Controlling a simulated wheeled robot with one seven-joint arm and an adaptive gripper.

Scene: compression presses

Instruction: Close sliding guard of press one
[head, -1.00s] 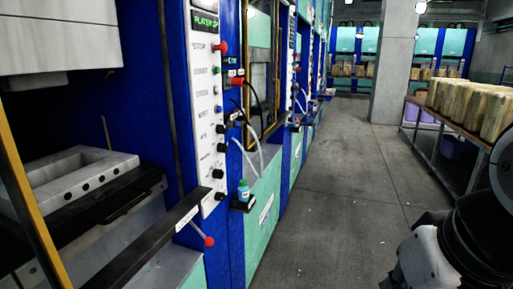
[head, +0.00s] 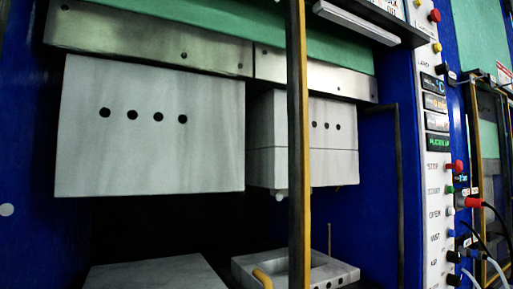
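The press fills most of the head view. A yellow-and-black upright (head: 298,150), which looks like the edge of the sliding guard, stands in front of the press opening, right of its middle. A yellow curved bar, apparently a handle (head: 262,278), shows beside it at the bottom edge. The opening left of the upright is uncovered. Whether a clear panel fills the space to its right I cannot tell. The lower part of the guard is out of frame. My gripper is not in view.
Pale upper blocks (head: 150,130) with dark holes hang above lower platens (head: 155,276), with a dark gap between. A control panel (head: 437,180) with buttons and a red knob stands right. Cables and a neighbouring press (head: 490,130) are beyond it.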

